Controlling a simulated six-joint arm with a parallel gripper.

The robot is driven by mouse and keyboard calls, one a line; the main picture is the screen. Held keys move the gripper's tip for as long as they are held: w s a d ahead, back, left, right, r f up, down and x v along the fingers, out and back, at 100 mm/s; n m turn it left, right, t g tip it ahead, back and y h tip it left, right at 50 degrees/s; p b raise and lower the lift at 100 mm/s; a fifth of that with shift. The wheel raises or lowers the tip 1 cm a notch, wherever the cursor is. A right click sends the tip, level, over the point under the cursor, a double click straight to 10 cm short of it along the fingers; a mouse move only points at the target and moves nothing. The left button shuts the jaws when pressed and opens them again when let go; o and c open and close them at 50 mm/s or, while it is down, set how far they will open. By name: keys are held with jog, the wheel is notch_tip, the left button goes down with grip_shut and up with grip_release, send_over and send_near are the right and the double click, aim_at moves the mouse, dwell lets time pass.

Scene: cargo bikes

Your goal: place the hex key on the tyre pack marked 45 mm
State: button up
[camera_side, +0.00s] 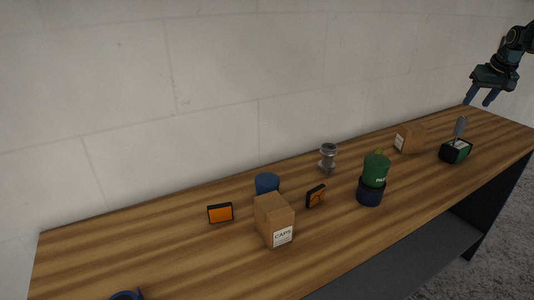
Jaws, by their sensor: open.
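My gripper (478,103) is at the upper right, above the far right end of the table, with its two blue fingers apart and pointing down. Nothing shows between them. I cannot make out a hex key anywhere in this view. No 45 mm marking can be read, so I cannot tell which thing is the tyre pack. A blue curved thing (127,295) is cut off by the bottom edge at the left.
On the wooden table (110,250) stand a CAPS box (268,215), blue cylinder (266,182), orange-faced block (220,213), black-and-orange block (316,196), grey metal part (328,156), green-topped canister (375,170), cardboard box (411,138), and black-green box (455,151) with a grey upright piece.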

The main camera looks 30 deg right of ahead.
jog(key=s+a+r+n+t+y, duration=0.1)
jog(key=s+a+r+n, duration=0.2)
jog(key=a, duration=1.1)
jog(key=s+a+r, duration=0.2)
jog(key=a+r, duration=0.3)
jog(key=a, duration=1)
jog(key=s+a+f+n, duration=0.2)
jog(key=s+a+f, duration=0.2)
jog(key=s+a, duration=0.4)
jog(key=s+a+f+n+t+y, duration=0.1)
jog(key=s+a+f, duration=0.3)
jog(key=s+a, duration=0.3)
jog(key=s, duration=0.5)
jog(key=shift+a+n, duration=0.4)
